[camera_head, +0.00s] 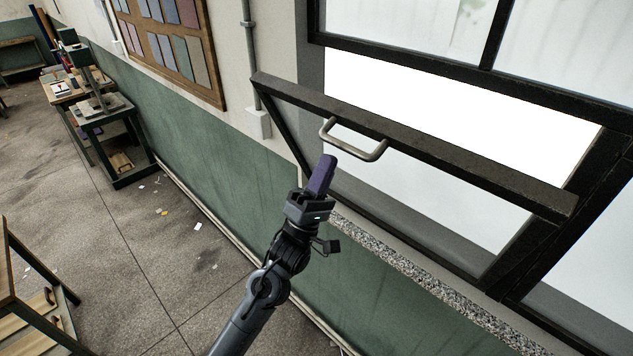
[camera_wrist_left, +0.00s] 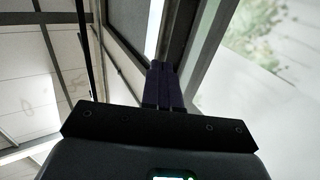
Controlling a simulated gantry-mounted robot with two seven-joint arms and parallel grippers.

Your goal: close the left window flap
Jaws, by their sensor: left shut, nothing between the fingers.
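The left window flap (camera_head: 440,158) has a dark frame and stands tilted open, its top bar swung out from the window toward me. A pale metal handle (camera_head: 352,146) sits on the top bar near its left part. My left gripper (camera_head: 326,161) is shut and empty, its purple fingers pointing up just below the handle; I cannot tell whether they touch it. In the left wrist view the shut fingers (camera_wrist_left: 164,72) point up in front of a dark frame bar (camera_wrist_left: 128,55). My right gripper does not show.
The granite sill (camera_head: 420,280) runs under the window. A pinboard (camera_head: 175,45) and a grey conduit (camera_head: 249,60) are on the wall to the left. A workbench (camera_head: 110,110) stands at the far left, and the floor (camera_head: 150,260) between is mostly open.

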